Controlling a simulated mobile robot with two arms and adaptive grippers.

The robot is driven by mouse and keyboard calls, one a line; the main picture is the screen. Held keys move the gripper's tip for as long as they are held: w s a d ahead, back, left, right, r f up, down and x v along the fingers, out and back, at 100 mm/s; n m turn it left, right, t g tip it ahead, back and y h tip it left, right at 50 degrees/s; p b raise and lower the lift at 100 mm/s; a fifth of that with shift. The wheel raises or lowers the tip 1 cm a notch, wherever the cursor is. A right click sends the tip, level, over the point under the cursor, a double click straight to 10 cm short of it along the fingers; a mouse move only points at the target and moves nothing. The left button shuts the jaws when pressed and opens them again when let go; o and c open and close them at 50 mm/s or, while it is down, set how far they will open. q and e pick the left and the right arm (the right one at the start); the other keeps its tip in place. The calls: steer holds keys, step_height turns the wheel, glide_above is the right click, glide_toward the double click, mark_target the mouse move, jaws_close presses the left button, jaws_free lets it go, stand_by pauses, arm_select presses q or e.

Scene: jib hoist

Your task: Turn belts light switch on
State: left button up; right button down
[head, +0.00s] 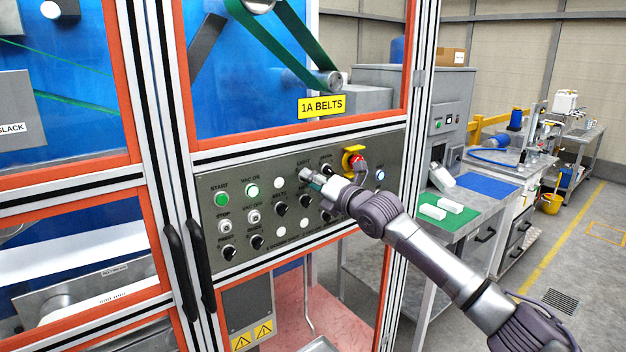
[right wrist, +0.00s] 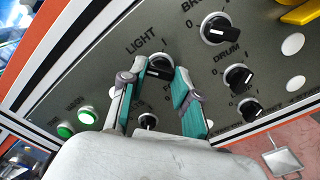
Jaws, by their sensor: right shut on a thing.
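The grey control panel (head: 232,205) sits under the yellow 1A BELTS sign (head: 321,106). In the right wrist view the black LIGHT switch knob (right wrist: 160,68) sits just below its LIGHT label, between the teal fingers of my right gripper (right wrist: 161,72). The fingers are shut on the knob, one on each side. In the head view the right gripper (head: 312,178) is at the panel's upper middle and hides most of this knob. Which position the knob points to is hard to tell. My left gripper is not in view.
Other black knobs are close by, including the DRUM knob (right wrist: 238,76) and a larger knob (right wrist: 220,29) above it. A yellow and red switch (head: 354,160) sticks out to the right. Lit green buttons (head: 252,190) are at left. A table with a green mat (head: 462,215) stands at right.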

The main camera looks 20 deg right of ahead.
steer(key=shift+m+p, duration=2.1)
steer(key=shift+m, duration=6)
steer(key=c, duration=0.8)
jaws_free()
steer(key=shift+c, duration=0.2)
steer(key=shift+s, duration=0.1)
steer(key=v, duration=1.2)
